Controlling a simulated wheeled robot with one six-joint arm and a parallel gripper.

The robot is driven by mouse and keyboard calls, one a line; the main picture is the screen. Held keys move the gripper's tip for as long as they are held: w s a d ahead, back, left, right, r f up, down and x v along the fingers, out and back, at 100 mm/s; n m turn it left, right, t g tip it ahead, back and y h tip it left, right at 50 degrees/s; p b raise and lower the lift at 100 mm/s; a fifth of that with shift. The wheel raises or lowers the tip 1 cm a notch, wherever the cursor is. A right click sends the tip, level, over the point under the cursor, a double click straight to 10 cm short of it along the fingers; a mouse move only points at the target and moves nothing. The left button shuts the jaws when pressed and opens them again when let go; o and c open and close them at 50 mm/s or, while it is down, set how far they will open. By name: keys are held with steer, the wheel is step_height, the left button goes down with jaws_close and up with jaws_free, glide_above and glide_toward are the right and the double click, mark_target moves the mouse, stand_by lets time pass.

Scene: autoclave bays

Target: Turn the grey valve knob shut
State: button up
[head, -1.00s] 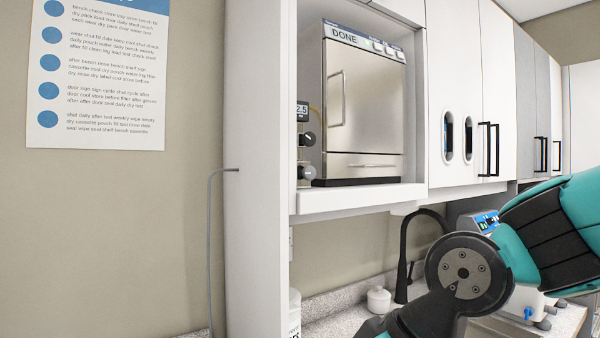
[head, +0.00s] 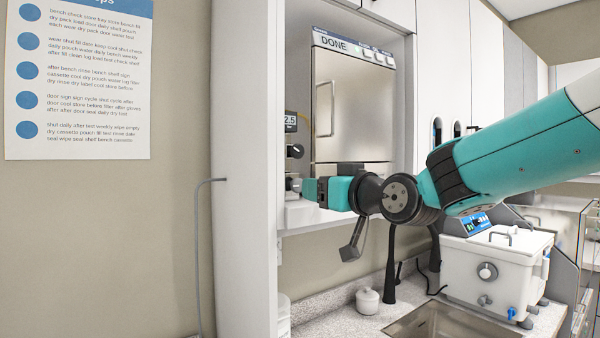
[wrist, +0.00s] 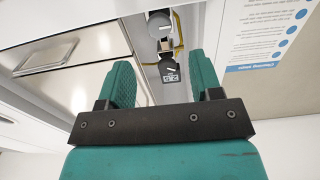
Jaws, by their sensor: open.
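The grey valve knob (head: 292,184) is low on the narrow panel left of the autoclave, at the left of the bay. It is partly hidden by my gripper (head: 308,188), which is just to its right in the head view. A black knob (head: 295,151) and a small display (head: 290,121) reading 2.5 sit above it. In the wrist view, which looks upside down, the grey knob (wrist: 158,29) is at the top centre, beyond the open, empty fingers of my gripper (wrist: 160,62). I see no contact with the knob.
The autoclave (head: 353,105) shows DONE, with its door shut. The white side wall (head: 246,150) of the bay stands close left of the knobs, and a shelf ledge (head: 300,216) lies below. A sink (head: 450,322) and white bath unit (head: 495,270) are lower right.

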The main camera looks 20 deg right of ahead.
mark_target(299, 184)
steer(key=p+x, duration=0.3)
steer(key=x, duration=0.3)
steer(key=shift+w+a+r, duration=0.1)
steer(key=shift+w+r, duration=0.05)
steer(key=shift+w, duration=0.2)
steer(key=shift+w+a+f, duration=0.2)
steer(key=shift+w, duration=0.5)
steer(key=shift+c, duration=0.4)
steer(key=c, duration=0.8)
